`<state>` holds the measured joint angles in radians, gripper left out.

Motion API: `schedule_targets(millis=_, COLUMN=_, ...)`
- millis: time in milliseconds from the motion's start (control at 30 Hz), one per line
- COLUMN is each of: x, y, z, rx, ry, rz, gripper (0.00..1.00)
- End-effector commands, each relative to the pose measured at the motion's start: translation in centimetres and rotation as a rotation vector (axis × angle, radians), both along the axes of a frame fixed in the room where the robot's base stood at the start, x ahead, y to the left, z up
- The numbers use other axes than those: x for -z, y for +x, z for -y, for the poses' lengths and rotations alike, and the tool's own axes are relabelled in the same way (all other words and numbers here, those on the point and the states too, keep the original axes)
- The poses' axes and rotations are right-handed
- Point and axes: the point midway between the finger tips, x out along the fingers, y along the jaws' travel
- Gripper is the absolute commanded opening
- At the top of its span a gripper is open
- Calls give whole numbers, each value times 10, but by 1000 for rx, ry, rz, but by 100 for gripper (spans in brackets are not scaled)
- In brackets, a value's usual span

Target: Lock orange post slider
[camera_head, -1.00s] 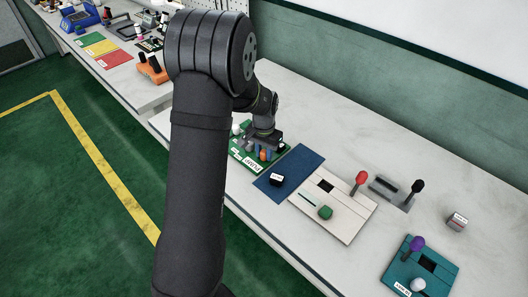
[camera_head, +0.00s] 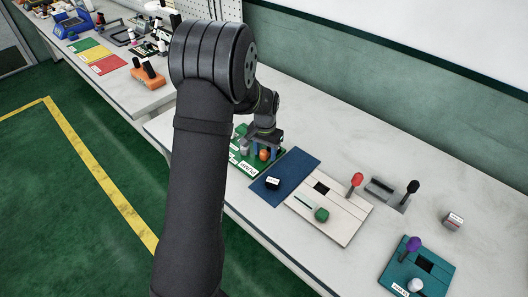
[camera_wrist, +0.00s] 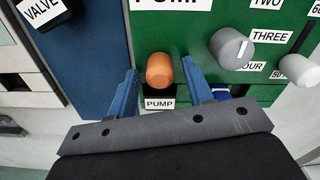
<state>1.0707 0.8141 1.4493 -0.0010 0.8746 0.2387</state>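The orange post slider (camera_wrist: 160,70) stands on a green board (camera_wrist: 150,25), just above a PUMP label (camera_wrist: 160,103) in the wrist view. My gripper (camera_wrist: 160,72) is open, with one blue finger on each side of the post. Small gaps show between the post and both fingers. In the head view the orange post (camera_head: 264,155) shows under my gripper (camera_head: 262,148), and my arm hides part of the green board (camera_head: 240,166).
On the same board, a grey knob (camera_wrist: 230,48) and a whitish knob (camera_wrist: 300,69) stand to the right in the wrist view. A blue mat (camera_head: 285,170) with a black VALVE block (camera_head: 272,183) lies beside it. A cream panel (camera_head: 340,222) with a red-knobbed lever (camera_head: 356,181) lies further right.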

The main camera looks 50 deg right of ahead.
Motion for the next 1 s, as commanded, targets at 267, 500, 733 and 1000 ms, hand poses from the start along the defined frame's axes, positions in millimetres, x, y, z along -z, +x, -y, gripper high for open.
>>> schedule_targets(millis=267, x=-3, y=0, z=-1, rx=0, ry=2, rz=-1, gripper=46)
schedule_targets(millis=500, x=-42, y=1, z=0, rx=0, ry=-2, rz=1, gripper=46)
schedule_targets(millis=733, x=-100, y=0, z=0, rx=0, ry=-3, rz=2, gripper=46)
schedule_targets(millis=1000, x=-154, y=0, z=0, rx=0, ry=-1, rz=1, gripper=46)
